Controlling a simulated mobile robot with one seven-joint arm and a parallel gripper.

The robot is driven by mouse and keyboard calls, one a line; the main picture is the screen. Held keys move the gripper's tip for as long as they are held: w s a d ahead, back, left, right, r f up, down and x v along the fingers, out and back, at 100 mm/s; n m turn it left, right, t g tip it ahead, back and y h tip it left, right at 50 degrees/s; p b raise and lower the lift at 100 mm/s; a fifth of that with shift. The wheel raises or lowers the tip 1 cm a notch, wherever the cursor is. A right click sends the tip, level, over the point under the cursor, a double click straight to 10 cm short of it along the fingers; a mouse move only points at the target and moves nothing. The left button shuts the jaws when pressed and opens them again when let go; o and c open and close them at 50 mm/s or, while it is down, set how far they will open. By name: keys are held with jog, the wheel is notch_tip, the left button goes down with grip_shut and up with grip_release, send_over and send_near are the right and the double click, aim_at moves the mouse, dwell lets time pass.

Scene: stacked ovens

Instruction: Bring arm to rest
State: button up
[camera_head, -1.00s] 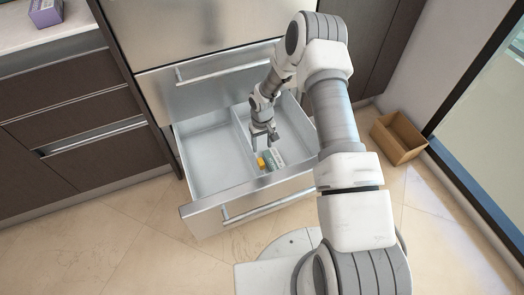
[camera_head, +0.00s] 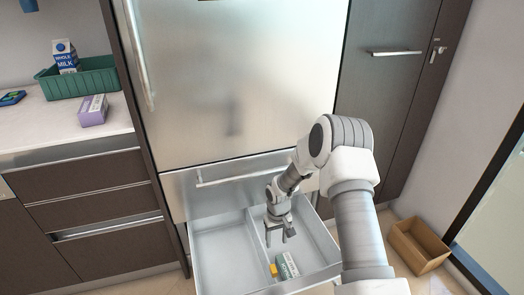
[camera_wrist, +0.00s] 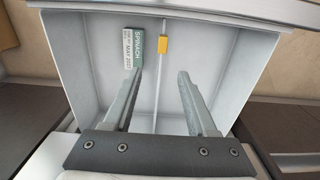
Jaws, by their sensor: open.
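The drawer (camera_head: 222,252) below the steel doors is pulled open and split by a divider. A white and green spinach box (camera_head: 287,265) lies in its right compartment near the front, and its printed label shows in the wrist view (camera_wrist: 134,48). My gripper (camera_head: 279,237) hangs over the right compartment, behind the box, with its fingers pointing down. In the wrist view its two fingers (camera_wrist: 159,76) are apart with nothing between them. The box appears just beyond the left fingertip.
A small yellow piece (camera_head: 273,270) sits at the divider. A cardboard box (camera_head: 418,246) stands on the floor at right. A green bin (camera_head: 84,80) with a milk carton (camera_head: 65,55) and a purple box (camera_head: 93,111) are on the left counter. Cabinets flank the drawer.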

jog(key=s+d+r+m+t+h, duration=0.1)
jog(key=s+d+r, duration=0.15)
jog(key=r, duration=1.15)
jog(key=s+d+r+t, duration=0.2)
jog(key=s+r, duration=0.1)
jog(key=r, duration=1.2)
jog(key=s+r+m+t, duration=0.1)
jog(key=s+r, duration=0.3)
jog(key=s, duration=0.4)
jog(key=s+r+t+y, duration=0.1)
jog(key=s+r, duration=0.4)
jog(key=s, duration=0.2)
jog(key=s+r+m+t, duration=0.1)
jog(key=s+r, duration=0.3)
jog(key=s, duration=0.4)
notch_tip(320, 180, up, 20)
jog(key=p, duration=2)
jog(key=shift+s+d, duration=0.15)
jog(key=shift+d, duration=0.1)
jog(key=shift+a, duration=0.1)
